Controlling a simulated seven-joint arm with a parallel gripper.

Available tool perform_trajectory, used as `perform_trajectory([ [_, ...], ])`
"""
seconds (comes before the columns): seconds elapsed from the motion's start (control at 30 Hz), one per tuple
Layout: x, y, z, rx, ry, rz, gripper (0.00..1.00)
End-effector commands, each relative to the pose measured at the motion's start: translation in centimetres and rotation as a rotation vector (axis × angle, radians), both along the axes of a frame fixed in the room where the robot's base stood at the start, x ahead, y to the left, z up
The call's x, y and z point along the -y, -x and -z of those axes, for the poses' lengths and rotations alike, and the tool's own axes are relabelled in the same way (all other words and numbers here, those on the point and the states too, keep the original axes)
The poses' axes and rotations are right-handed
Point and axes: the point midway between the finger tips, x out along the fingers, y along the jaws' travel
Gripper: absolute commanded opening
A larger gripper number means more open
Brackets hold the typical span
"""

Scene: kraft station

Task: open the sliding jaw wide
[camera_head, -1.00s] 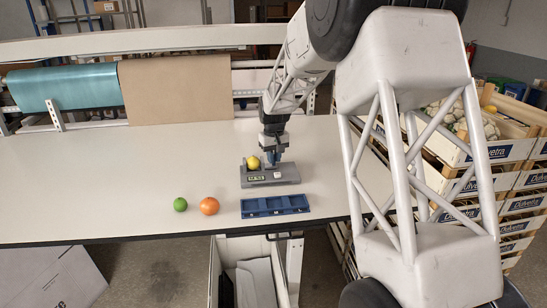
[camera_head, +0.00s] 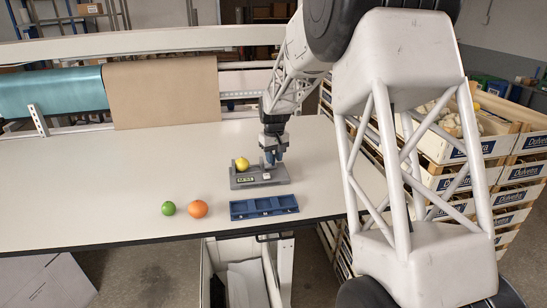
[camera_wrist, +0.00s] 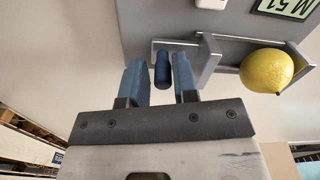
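A grey measuring device (camera_head: 280,180) stands on the table, with a small display and a white button on its front. A lemon (camera_head: 242,164) rests at its left end; it also shows in the wrist view (camera_wrist: 267,70). In the wrist view, a grey sliding jaw (camera_wrist: 207,62) stands beside the lemon, and a dark blue handle (camera_wrist: 162,70) projects from its bracket. My gripper (camera_head: 273,160) is at the device's right part. In the wrist view, its two blue fingers (camera_wrist: 161,80) are apart on either side of the handle, with narrow gaps. Contact further in is unclear.
A blue compartment tray (camera_head: 264,208) lies in front of the device, near the table's front edge. A green lime (camera_head: 168,208) and an orange (camera_head: 198,209) lie to its left. The left part of the table (camera_head: 80,190) is clear. Crates (camera_head: 515,170) are stacked at the right.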

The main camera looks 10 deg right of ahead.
Motion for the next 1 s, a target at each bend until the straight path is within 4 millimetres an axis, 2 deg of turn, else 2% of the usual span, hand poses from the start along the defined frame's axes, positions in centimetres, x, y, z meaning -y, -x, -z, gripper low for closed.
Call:
perform_trajectory([
  [0.27,0.0,0.0,-0.9,0.002,-0.001,0.0,0.27],
  [0.7,0.0,0.0,-6.1,0.001,0.0,0.0,0.27],
  [1.0,0.0,0.0,-7.8,0.0,0.0,0.0,0.27],
])
